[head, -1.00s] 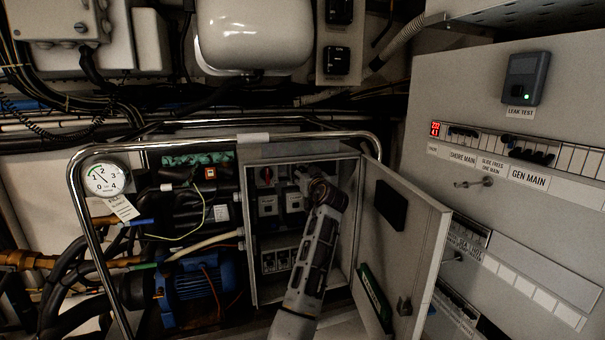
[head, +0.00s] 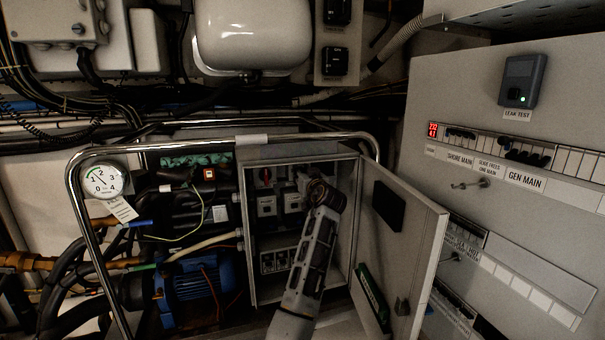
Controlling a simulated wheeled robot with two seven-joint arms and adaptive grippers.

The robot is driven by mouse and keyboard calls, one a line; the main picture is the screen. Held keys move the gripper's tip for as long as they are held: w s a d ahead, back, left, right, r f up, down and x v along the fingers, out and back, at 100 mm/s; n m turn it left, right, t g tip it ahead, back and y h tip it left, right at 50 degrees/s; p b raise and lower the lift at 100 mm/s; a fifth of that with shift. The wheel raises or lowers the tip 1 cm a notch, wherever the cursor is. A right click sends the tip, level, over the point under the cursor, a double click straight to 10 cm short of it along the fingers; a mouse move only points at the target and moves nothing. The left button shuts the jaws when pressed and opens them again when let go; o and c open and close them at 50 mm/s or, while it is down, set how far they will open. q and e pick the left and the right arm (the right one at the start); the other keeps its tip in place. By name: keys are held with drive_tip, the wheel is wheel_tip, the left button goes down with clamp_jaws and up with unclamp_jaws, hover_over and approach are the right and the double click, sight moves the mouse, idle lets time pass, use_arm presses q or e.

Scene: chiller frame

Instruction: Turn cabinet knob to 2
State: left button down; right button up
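The grey cabinet (head: 246,225) stands open in the middle of the head view. A red knob (head: 266,176) sits at the upper left of its inner panel. Its position marks are too small to read. My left arm, as far as I can judge from its slant, rises from the bottom middle into the cabinet. My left gripper (head: 303,181) is at the upper inside, to the right of the red knob and apart from it. Its fingers are small, dark and partly hidden by the wrist, so whether they hold anything is unclear. My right gripper is not in view.
The cabinet door (head: 405,240) is swung open to the right, close beside my arm. A chrome tube frame (head: 200,146) runs around the cabinet. A gauge (head: 103,179) and a blue motor (head: 197,281) are at left. A labelled switch panel (head: 450,90) stands at right.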

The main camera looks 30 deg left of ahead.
use_arm(q)
drive_tip(key=c, duration=1.7)
unclamp_jaws()
drive_tip(key=o, duration=0.5)
drive_tip(key=v, duration=1.2)
